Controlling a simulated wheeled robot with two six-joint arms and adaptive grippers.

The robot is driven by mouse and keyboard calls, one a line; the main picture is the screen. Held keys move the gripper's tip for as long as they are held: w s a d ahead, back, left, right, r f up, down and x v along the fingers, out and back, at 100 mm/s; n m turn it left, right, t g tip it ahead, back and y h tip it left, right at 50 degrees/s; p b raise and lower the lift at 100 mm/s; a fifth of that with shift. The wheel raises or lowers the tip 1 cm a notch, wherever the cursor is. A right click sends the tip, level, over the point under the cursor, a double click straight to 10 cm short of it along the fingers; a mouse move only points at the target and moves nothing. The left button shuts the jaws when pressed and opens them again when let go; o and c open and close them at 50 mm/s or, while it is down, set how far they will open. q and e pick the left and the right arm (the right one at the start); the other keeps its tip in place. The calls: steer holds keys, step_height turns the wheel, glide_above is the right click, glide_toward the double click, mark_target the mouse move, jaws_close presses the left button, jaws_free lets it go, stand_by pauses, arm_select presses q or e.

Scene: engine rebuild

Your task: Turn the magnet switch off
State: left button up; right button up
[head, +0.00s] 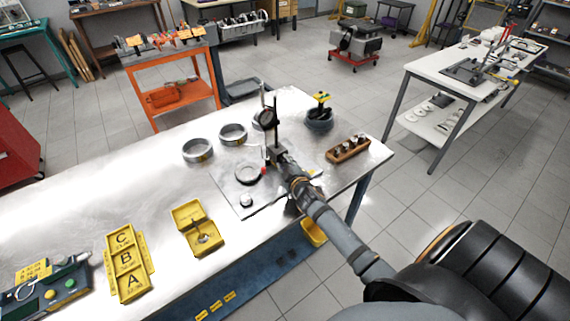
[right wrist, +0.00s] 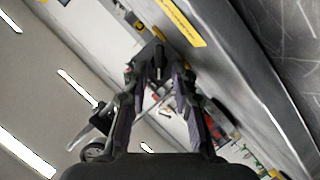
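The dial gauge stand, with its round dial (head: 267,117) on an upright post, stands on a grey plate (head: 232,184) on the workbench. Its dark magnet base (head: 277,155) sits at the foot of the post. My right gripper (head: 288,168) is at the near right side of this base and partly hides it. In the right wrist view, the two fingers (right wrist: 159,78) are apart, with a small dark knob-like part (right wrist: 158,62) in the gap near the tips. I cannot tell whether either finger touches it. The switch's setting cannot be read. My left gripper is not in view.
A wooden holder (head: 348,149) stands to the right, a dark pot (head: 319,121) behind. A yellow box (head: 194,228) and lettered yellow trays (head: 126,262) lie to the left.

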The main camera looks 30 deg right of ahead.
steer(key=v, duration=1.2)
steer(key=shift+f, duration=0.1)
